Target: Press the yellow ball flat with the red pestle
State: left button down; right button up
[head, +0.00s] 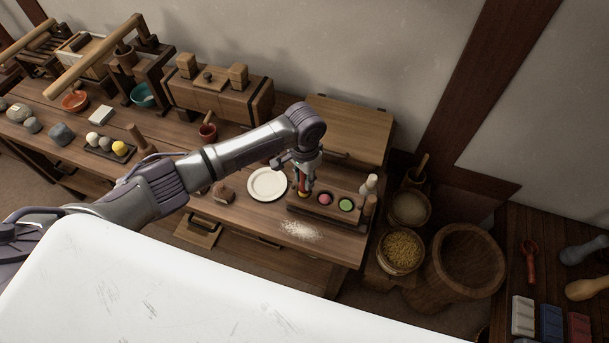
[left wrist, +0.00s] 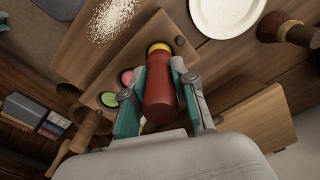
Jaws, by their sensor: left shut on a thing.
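My left gripper (head: 305,178) is shut on the red pestle (left wrist: 161,98) and holds it end-down over the left part of a wooden tray (head: 337,215). In the left wrist view the gripper's fingers (left wrist: 160,102) sit on both sides of the pestle. A yellow piece (left wrist: 160,47) shows just past the pestle's far end, mostly hidden by it. I cannot tell whether they touch or how flat the piece is. A pink piece (head: 324,199) and a green piece (head: 345,204) lie in the same tray. My right gripper is not in view.
A white plate (head: 267,184) lies left of the tray. White powder (head: 301,230) is spilled in front. A small white-topped bottle (head: 369,184) stands at the tray's right end.

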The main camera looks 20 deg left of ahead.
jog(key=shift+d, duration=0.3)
pick_arm(q)
jog(key=shift+f, duration=0.4)
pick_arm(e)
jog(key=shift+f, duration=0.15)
pick_arm(q)
jog(key=shift+r+p, duration=0.15)
jog(key=shift+p, duration=0.2)
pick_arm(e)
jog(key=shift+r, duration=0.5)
pick_arm(q)
jog(key=shift+f, duration=0.35)
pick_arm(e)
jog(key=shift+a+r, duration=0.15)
pick_arm(q)
jog(key=shift+p, duration=0.55)
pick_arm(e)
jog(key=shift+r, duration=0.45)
pick_arm(q)
jog(key=shift+f, duration=0.25)
